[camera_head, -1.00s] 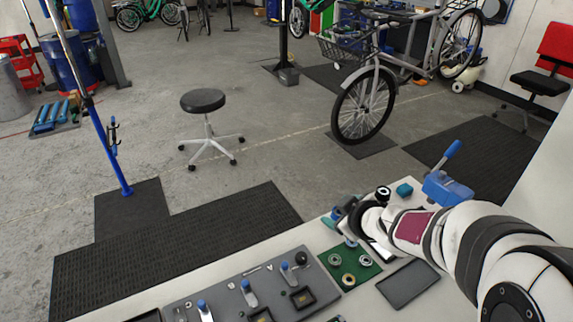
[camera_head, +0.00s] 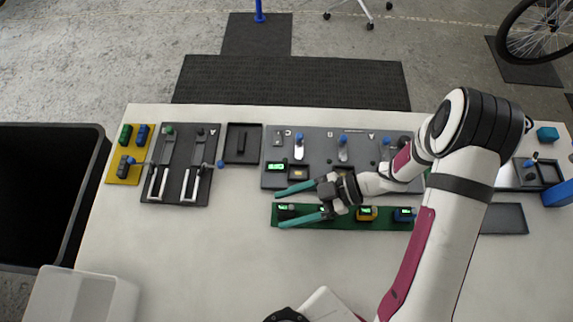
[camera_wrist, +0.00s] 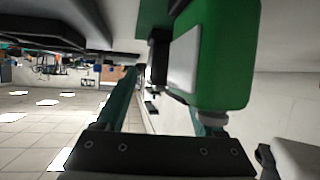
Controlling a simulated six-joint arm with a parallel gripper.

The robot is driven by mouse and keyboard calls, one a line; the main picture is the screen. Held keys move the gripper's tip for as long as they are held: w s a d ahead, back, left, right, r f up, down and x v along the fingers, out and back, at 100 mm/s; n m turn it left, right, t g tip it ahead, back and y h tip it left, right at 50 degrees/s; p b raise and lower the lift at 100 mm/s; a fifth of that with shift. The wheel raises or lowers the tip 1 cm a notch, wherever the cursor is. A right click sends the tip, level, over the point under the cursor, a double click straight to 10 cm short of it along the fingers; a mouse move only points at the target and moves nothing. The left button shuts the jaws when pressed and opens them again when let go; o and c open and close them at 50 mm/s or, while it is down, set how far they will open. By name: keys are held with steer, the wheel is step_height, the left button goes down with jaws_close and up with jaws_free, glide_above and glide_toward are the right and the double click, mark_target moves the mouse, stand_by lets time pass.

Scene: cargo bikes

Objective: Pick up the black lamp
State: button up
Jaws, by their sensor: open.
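The black lamp (camera_head: 286,211) appears as a small dark block with a lit green display at the left end of a green strip (camera_head: 342,224). In the wrist view a small dark block, seemingly this lamp (camera_wrist: 158,55), shows behind a large green lamp (camera_wrist: 226,55). My gripper (camera_head: 280,207) is open, its teal fingers pointing left over the strip. In the head view the black lamp lies between the fingertips; its height relative to them is unclear. The green lamp is close to the wrist camera and hides part of the right finger.
A yellow lamp (camera_head: 367,214) and a blue lamp (camera_head: 404,215) stand farther right on the strip. Behind it is a grey board (camera_head: 312,140) with levers. A black tray (camera_head: 243,145) and lever panels lie left. The front of the white table (camera_head: 190,260) is clear.

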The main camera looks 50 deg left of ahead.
steer(key=x, duration=0.3)
steer(key=shift+s+a+f, duration=0.1)
steer(key=shift+s+a, duration=0.15)
steer(key=shift+a, duration=0.05)
jaws_close()
